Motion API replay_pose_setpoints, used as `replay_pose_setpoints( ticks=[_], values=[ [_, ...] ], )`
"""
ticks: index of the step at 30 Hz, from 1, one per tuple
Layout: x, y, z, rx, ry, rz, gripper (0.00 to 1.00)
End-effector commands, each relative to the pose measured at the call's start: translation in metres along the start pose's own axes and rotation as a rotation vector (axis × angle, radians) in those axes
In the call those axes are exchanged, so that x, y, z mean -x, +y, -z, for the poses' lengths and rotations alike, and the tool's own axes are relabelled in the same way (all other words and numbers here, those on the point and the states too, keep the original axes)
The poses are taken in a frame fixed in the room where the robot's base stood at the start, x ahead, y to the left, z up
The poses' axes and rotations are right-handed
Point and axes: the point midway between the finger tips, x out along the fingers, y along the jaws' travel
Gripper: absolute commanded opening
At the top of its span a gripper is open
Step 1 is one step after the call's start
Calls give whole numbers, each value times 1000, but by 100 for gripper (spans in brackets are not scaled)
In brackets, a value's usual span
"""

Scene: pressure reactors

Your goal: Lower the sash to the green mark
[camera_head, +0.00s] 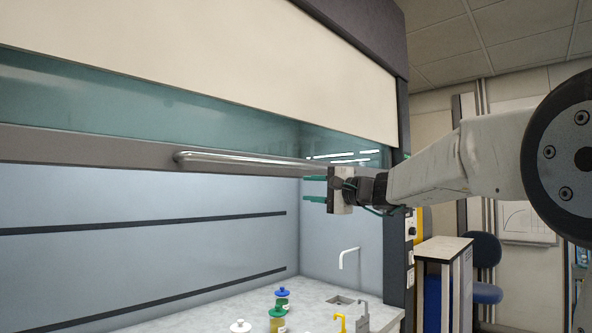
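The fume hood sash (90,95) is raised, with a teal glass pane above a grey bottom rail (80,148). A silver bar handle (235,160) runs along the rail. My gripper (315,189) is at the right part of the handle. Its two green fingers point left and stand apart, one above the other, with nothing seen between them. In the picture both fingers lie just below the handle bar; I cannot tell how far they are from it in depth.
A cabinet (445,250) and blue chair (487,270) stand to the right.

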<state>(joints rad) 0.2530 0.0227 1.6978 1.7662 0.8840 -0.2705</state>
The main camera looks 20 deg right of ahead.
Motion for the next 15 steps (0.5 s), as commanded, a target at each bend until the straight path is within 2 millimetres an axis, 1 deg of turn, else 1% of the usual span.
replay_pose_setpoints(
  ticks=[1,3,4,8,11,15],
  values=[
    [-2,-20,7,-11,26,54,36],
    [0,-40,12,-21,55,112,36],
    [0,-45,15,-27,66,127,36],
    [-5,-48,20,-24,90,144,36],
    [-17,-50,20,-21,87,142,36],
    [-40,-53,21,-20,86,142,36]
  ],
)
